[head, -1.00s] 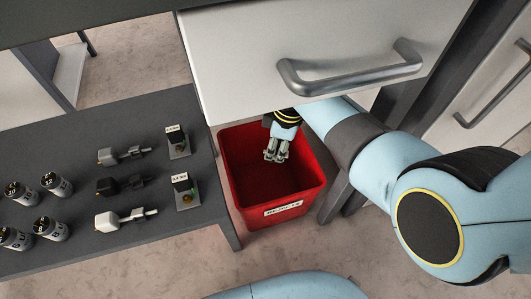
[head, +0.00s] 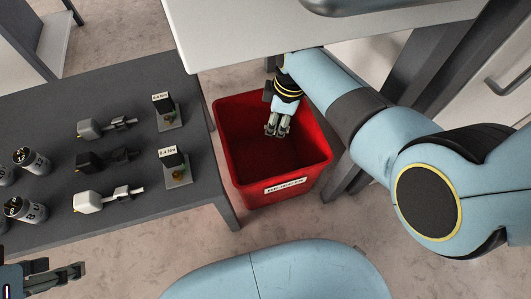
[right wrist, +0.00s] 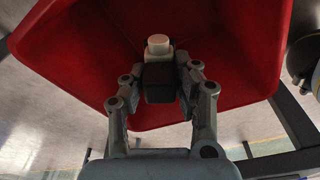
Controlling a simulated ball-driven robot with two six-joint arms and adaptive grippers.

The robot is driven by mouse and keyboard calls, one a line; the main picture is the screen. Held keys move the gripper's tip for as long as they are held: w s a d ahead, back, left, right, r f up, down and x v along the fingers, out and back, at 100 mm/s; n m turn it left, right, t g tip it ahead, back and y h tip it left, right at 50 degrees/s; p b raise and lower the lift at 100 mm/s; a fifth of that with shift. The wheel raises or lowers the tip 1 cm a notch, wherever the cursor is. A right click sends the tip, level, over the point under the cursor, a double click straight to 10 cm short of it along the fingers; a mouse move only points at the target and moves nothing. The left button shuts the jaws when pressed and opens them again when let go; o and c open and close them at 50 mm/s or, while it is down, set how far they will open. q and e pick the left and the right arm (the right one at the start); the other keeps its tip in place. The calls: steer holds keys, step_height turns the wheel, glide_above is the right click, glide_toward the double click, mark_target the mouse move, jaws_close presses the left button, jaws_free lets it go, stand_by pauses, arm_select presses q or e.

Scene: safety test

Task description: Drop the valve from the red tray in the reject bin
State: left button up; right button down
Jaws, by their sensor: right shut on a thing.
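The red reject bin (head: 230,150) stands on the floor in the head view, open at the top, with a white label (head: 285,185) on its front. My right gripper (head: 278,128) hangs over the bin's opening, fingers down. In the right wrist view it is shut on the valve (right wrist: 158,82), a dark block with a pale round cap. The bin's red inside (right wrist: 240,50) lies behind the valve there. In the head view the valve is hardly visible between the fingers. My left gripper (head: 65,272) is at the lower left edge, partly cut off. No red tray is in view.
A dark grey table (head: 110,115) stands left of the bin, holding several small tools (head: 95,200), labelled stands (head: 175,165) and dark cylinders (head: 30,160). A white surface (head: 230,40) overhangs behind the bin. My right arm fills the right side.

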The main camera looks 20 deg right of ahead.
steer(key=c, duration=0.9)
jaws_free()
steer(key=r, duration=0.4)
steer(key=d+r, duration=0.1)
steer(key=r, duration=0.7)
steer(key=shift+s+d, duration=0.3)
steer(key=shift+s, duration=0.1)
steer(key=shift+f, duration=0.1)
